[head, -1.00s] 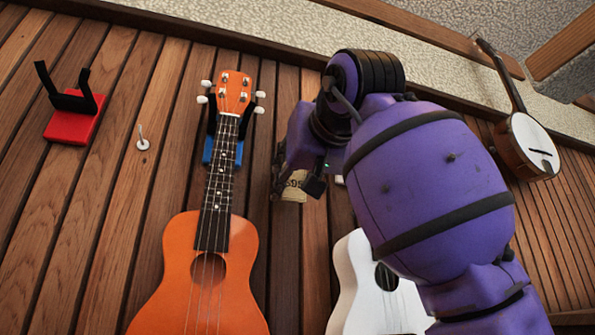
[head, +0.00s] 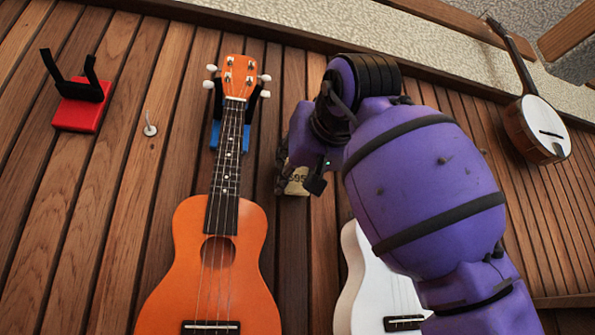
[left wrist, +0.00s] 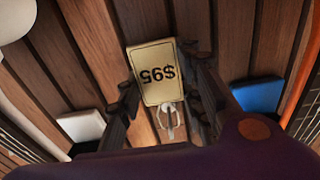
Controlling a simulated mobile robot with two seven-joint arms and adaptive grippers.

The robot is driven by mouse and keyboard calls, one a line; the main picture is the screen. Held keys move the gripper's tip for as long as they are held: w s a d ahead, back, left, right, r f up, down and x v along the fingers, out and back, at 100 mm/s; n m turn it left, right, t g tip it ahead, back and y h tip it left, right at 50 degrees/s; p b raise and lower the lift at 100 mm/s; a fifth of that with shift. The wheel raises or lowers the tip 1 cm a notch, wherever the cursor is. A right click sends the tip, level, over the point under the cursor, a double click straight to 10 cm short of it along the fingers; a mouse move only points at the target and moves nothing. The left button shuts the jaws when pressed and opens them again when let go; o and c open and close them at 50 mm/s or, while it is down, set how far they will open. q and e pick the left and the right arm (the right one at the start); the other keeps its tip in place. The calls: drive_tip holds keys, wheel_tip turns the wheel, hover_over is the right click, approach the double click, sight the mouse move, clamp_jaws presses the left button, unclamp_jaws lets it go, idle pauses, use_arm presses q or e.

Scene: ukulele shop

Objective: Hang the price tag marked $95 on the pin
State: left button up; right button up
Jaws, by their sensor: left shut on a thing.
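The $95 price tag (left wrist: 155,72) is a cream card with dark print, upside down in the left wrist view. It also shows in the head view (head: 297,183) below my left gripper. My left gripper (left wrist: 160,92) is shut on the tag, a finger at each side edge. A pale pin (left wrist: 170,116) with a round base shows just below the tag in the wrist view, between the fingers. I cannot tell whether tag and pin touch. My arm hides that pin in the head view. Another, bare pin (head: 150,130) is on the wall at left. My right gripper is not in view.
An orange ukulele (head: 215,260) hangs on the blue holder (head: 216,135), left of my gripper. A white ukulele (head: 352,290) hangs behind my arm, and a banjo (head: 537,128) at right. An empty red holder (head: 80,115) is at far left. A white holder (left wrist: 82,126) shows in the wrist view.

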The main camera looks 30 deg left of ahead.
use_arm(q)
drive_tip(key=o, duration=0.9)
drive_tip(key=v, duration=1.2)
drive_tip(key=shift+s, duration=0.1)
